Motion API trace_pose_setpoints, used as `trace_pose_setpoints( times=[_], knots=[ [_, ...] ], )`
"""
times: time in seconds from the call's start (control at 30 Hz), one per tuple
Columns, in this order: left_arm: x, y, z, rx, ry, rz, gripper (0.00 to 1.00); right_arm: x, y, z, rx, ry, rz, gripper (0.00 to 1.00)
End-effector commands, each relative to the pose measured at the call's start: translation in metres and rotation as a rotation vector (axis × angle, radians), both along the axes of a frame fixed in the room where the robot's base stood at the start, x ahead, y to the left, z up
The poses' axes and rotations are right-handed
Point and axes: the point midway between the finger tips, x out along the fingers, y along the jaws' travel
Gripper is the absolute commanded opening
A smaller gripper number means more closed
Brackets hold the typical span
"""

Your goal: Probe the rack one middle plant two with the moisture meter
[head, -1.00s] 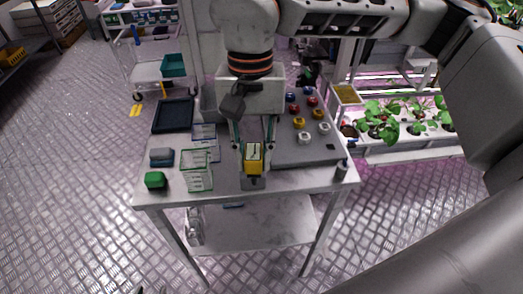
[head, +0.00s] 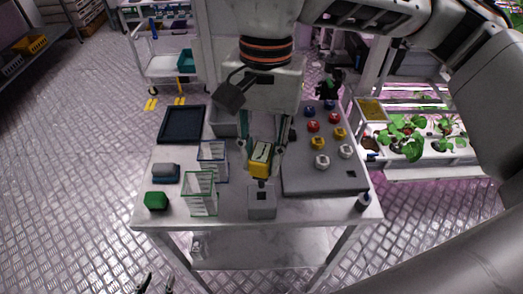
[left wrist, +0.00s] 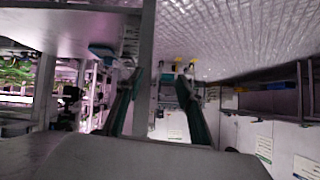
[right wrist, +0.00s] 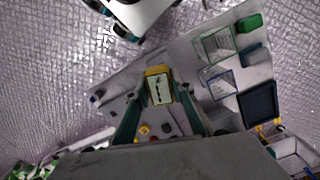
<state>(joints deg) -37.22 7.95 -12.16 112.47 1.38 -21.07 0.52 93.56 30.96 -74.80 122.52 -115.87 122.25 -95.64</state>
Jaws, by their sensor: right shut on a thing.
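The yellow moisture meter (head: 260,166) is in my right gripper (head: 263,160), which is shut on it; it also shows between the fingers in the right wrist view (right wrist: 159,88). Its dark lower end points down, just above the grey holder block (head: 262,203) on the table. I cannot tell if the tip is clear of the holder. Leafy plants (head: 412,138) stand in a white rack tray at the right; I cannot tell which is the middle plant two. My left gripper (head: 157,284) shows only fingertips at the bottom edge. In the left wrist view (left wrist: 160,90) its fingers are apart and empty.
The table (head: 228,222) carries a green block (head: 156,201), wire-frame baskets (head: 201,191), a dark tray (head: 182,124) and a grey panel (head: 305,178) with coloured knobs. A small dark bottle (head: 363,203) stands at the right corner. Open floor lies left of the table.

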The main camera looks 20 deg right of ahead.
Motion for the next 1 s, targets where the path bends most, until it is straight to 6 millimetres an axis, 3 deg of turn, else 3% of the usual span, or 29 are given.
trace_pose_setpoints(
  times=[0.5, 0.9, 0.93, 1.0],
  knots=[
    [-0.005, 0.001, -0.025, 0.009, 0.014, -0.003, 0.38, 0.0, 0.0, -0.038, 0.0, 0.002, 0.001, 0.0],
    [0.0, 0.003, -0.022, 0.015, 0.004, -0.002, 0.38, 0.0, 0.0, -0.041, 0.0, 0.0, 0.001, 0.0],
    [0.0, 0.003, -0.022, 0.015, 0.004, -0.002, 0.38, 0.0, 0.0, -0.041, 0.0, 0.0, 0.001, 0.26],
    [0.0, 0.003, -0.022, 0.015, 0.004, -0.002, 0.38, 0.0, 0.0, -0.041, 0.0, 0.0, 0.0, 0.43]
  ],
)
